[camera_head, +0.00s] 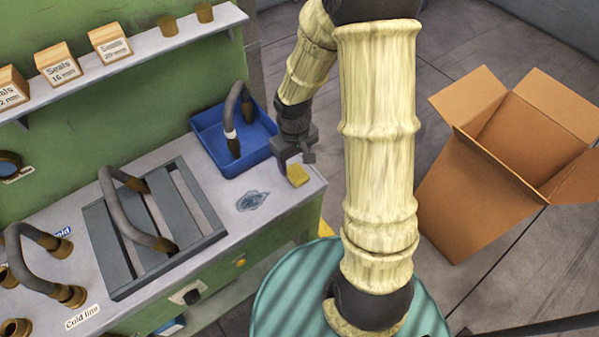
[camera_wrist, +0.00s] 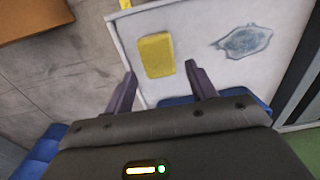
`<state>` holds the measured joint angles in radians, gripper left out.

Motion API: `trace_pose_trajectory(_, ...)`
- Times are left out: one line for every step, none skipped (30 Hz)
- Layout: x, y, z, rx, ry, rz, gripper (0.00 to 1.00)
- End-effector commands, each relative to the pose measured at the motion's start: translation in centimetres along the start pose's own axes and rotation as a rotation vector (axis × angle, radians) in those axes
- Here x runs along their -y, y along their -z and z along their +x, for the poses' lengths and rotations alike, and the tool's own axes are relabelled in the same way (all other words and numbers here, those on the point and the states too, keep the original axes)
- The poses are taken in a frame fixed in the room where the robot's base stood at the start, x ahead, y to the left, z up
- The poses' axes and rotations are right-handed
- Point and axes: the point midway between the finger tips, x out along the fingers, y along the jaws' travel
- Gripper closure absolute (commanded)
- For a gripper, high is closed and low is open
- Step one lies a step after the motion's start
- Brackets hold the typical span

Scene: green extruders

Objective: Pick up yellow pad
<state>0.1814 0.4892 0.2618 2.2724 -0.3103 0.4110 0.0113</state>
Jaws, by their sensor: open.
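The yellow pad (camera_head: 298,174) lies flat on the grey worktop near its right edge, in front of the blue tray. It also shows in the wrist view (camera_wrist: 156,56) as a yellow rectangle on the pale surface. My gripper (camera_head: 296,157) is over the worktop close to the pad. In the wrist view my gripper (camera_wrist: 158,75) has its two dark fingers apart, with the pad just beyond and between the fingertips. Nothing is between the fingers. The exact height above the pad is hard to tell.
A blue tray (camera_head: 205,134) holding a grey hose (camera_head: 233,104) stands beside my gripper. A bluish puddle (camera_head: 252,201) lies left of the pad. A slatted grate (camera_head: 95,222) is further left. An open cardboard box (camera_head: 455,205) stands on the floor at the right.

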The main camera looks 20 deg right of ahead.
Motion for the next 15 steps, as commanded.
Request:
trace_pose_trajectory(0.0, -0.1, 0.5, 0.004, 0.002, 0.0, 0.44)
trace_pose_trajectory(-0.1, -0.1, 0.9, 0.005, 0.002, 0.001, 0.44)
trace_pose_trajectory(-0.2, -0.2, 1.4, 0.005, 0.003, 0.004, 0.44)
trace_pose_trajectory(-0.3, -0.2, 1.8, 0.006, 0.002, 0.006, 0.44)
trace_pose_trajectory(-0.4, -0.2, 2.2, 0.006, 0.002, 0.007, 0.44)
trace_pose_trajectory(-0.5, -0.3, 2.8, 0.006, 0.003, 0.009, 0.44)
trace_pose_trajectory(-0.5, -0.2, 3.3, 0.006, 0.002, 0.01, 0.44)
trace_pose_trajectory(-0.6, -0.2, 3.7, 0.004, 0.002, 0.011, 0.44)
trace_pose_trajectory(-0.6, -0.3, 4.1, 0.004, 0.002, 0.012, 0.44)
trace_pose_trajectory(-0.6, -0.2, 4.3, 0.002, 0.002, 0.013, 0.44)
trace_pose_trajectory(-0.7, -0.2, 4.5, 0.001, 0.001, 0.014, 0.44)
trace_pose_trajectory(-0.7, -0.2, 4.6, 0.001, 0.001, 0.015, 0.44)
trace_pose_trajectory(-0.7, -0.2, 4.7, 0.001, 0.001, 0.015, 0.44)
trace_pose_trajectory(-0.8, -0.2, 4.7, 0.0, 0.001, 0.016, 0.44)
trace_pose_trajectory(-0.8, -0.2, 4.7, 0.0, 0.001, 0.016, 0.44)
